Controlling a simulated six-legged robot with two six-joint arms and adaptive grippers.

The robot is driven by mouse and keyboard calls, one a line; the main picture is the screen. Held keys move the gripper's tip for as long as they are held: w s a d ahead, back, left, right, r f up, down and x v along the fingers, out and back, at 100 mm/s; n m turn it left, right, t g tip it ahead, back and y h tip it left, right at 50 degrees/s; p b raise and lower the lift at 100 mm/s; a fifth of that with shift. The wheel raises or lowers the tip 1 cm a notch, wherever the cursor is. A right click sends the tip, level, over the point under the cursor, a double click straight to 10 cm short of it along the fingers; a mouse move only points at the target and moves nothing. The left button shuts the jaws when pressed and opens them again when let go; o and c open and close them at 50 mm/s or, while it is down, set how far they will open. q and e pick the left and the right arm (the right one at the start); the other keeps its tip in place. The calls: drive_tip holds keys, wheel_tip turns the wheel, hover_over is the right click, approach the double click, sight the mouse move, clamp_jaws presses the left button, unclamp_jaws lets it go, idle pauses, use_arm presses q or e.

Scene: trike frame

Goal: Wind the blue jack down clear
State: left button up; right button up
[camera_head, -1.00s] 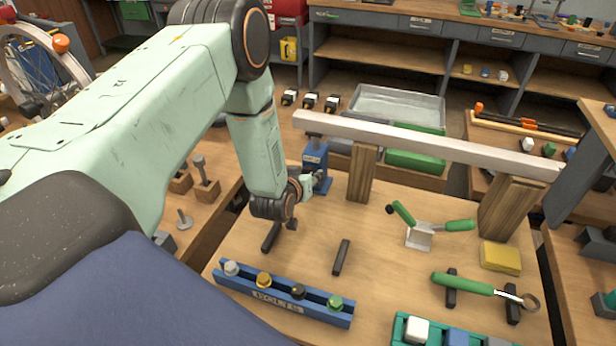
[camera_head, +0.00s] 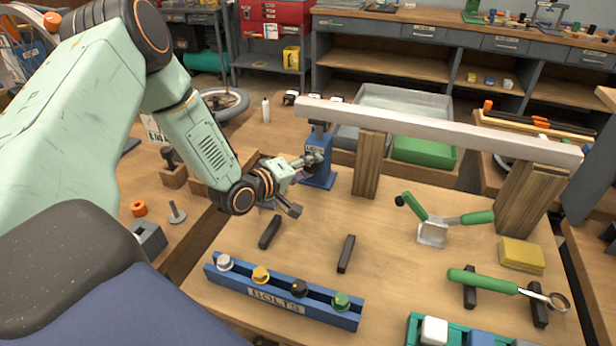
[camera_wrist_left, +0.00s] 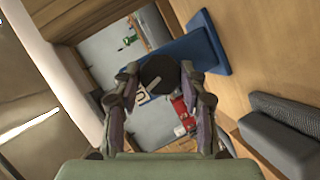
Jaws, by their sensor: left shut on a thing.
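The blue jack (camera_head: 320,172) stands upright on the workbench under the left end of a pale metal beam (camera_head: 430,131). Its top is close to the beam's underside; I cannot tell whether they touch. My left gripper (camera_head: 313,161) is at the jack's left side. In the left wrist view its fingers (camera_wrist_left: 160,92) are closed around a round black knob (camera_wrist_left: 160,72), with the jack's blue body (camera_wrist_left: 195,50) behind it. My right gripper is not in view.
Two wooden blocks (camera_head: 367,165) (camera_head: 527,195) stand beneath the beam. A blue bolt rack (camera_head: 275,297), a green-handled clamp (camera_head: 432,233), a yellow sponge (camera_head: 521,254) and a green-handled tool (camera_head: 484,282) occupy the bench. Dark bars (camera_head: 346,254) lie in front of the jack.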

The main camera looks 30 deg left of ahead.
use_arm(q)
drive_tip(key=n+t+b, duration=0.1)
drive_tip(key=n+b, duration=0.1)
drive_tip(key=b, duration=0.1)
drive_tip(key=f+n+t+h+b, duration=0.1)
drive_tip(key=n+b, duration=0.1)
drive_tip(key=b, duration=0.1)
drive_tip(key=shift+s+h, duration=0.1)
drive_tip(key=shift+h, duration=0.2)
drive_tip(key=shift+r+n+t+b, duration=0.1)
drive_tip(key=shift+n+t+b, duration=0.3)
drive_tip(key=shift+n+b, duration=0.6)
drive_tip(key=o, duration=1.1)
drive_tip(key=shift+r, duration=0.1)
drive_tip(key=shift+o, duration=0.2)
drive_tip(key=shift+a+r, duration=0.1)
